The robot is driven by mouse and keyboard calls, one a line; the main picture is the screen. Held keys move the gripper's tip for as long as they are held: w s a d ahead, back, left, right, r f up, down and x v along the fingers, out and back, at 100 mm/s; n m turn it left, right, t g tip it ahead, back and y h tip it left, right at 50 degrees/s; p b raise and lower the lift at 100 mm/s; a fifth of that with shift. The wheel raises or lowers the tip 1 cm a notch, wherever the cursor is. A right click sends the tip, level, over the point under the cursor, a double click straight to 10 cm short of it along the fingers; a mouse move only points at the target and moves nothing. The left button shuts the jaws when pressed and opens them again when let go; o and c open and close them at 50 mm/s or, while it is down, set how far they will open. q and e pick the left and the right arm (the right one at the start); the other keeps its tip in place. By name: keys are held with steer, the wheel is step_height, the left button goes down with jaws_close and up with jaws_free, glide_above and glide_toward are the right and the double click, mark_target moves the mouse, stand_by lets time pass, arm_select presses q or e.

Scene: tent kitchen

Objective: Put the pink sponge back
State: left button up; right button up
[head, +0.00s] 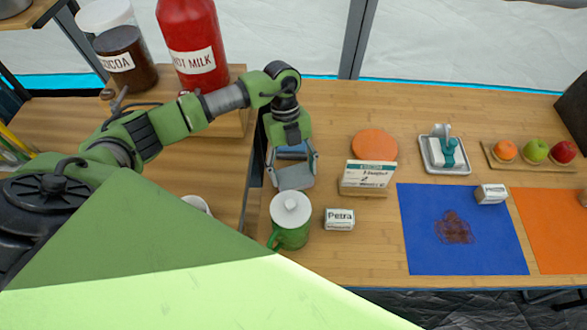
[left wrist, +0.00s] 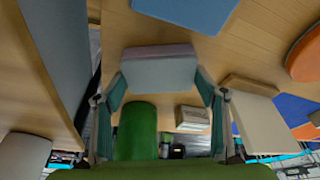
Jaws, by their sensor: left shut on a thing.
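My left gripper (head: 294,168) is shut on a flat block, which I take to be the pink sponge (head: 295,178). The block looks mostly grey; in the left wrist view it sits between the two fingers (left wrist: 160,78) and shows a faint pinkish edge along its top (left wrist: 158,49). It is held above the wooden counter, behind the green lidded mug (head: 290,225). A flat blue piece (head: 291,152) lies on the counter just behind it; it also shows in the left wrist view (left wrist: 190,10). My right gripper is not in view.
A sign on a wooden stand (head: 366,178) and a Petra name card (head: 339,219) stand right of the gripper. An orange disc (head: 374,144), a small tray (head: 432,163), a stained blue mat (head: 420,255) and a fruit board (head: 500,165) lie farther right. Large cocoa and hot milk containers stand back left.

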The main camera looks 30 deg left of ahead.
arm_select(q)
steer(key=o, duration=1.1)
steer(key=shift+c, duration=0.2)
steer(key=b+v, duration=0.1)
steer(key=v, duration=1.1)
steer(key=shift+b, duration=0.35)
